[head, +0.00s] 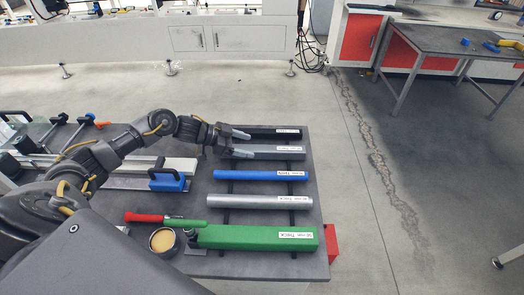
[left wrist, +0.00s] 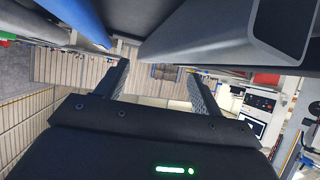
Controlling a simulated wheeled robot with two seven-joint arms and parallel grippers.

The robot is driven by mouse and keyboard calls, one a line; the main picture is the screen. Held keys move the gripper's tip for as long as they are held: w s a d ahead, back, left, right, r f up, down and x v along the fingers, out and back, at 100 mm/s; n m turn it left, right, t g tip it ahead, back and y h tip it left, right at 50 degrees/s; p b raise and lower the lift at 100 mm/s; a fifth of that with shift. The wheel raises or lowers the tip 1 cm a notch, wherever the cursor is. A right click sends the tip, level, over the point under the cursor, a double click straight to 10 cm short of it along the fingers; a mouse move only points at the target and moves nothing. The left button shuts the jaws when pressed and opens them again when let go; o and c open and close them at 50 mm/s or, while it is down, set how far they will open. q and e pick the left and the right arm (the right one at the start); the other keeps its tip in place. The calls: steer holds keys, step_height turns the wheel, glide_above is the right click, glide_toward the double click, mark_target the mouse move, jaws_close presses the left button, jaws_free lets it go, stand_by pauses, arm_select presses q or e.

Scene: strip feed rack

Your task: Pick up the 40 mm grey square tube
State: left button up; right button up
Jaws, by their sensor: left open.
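The grey square tube (head: 265,153) lies on the rack in the head view, between a black bar and a blue tube, with a white label near its right end. In the left wrist view a large grey square tube (left wrist: 215,30) shows its hollow end at the upper right. My left gripper (head: 241,143) is open at the left part of the grey tube, one finger over it and the other by the black bar. The left wrist view shows its fingers (left wrist: 157,72) apart with nothing gripped between them. Whether a finger touches the tube I cannot tell. My right gripper is not in view.
The black bar (head: 262,133) lies behind. The blue tube (head: 260,175), silver round tube (head: 259,201) and green bar (head: 258,238) lie in front. A blue block with a handle (head: 168,181), a red-and-green tool (head: 165,219) and a tin (head: 162,241) stand left. A red block (head: 331,242) is at the right edge.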

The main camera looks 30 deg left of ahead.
mark_target(262, 148)
arm_select(q)
steer(key=shift+w+d+p, duration=0.15)
steer(key=shift+d+p, duration=0.1)
steer(key=shift+p, duration=0.05)
steer(key=p+x, duration=0.1)
steer(key=x, duration=0.3)
steer(key=shift+w+d+f, duration=0.15)
steer(key=shift+w, duration=0.1)
steer(key=shift+s, duration=0.1)
jaws_close()
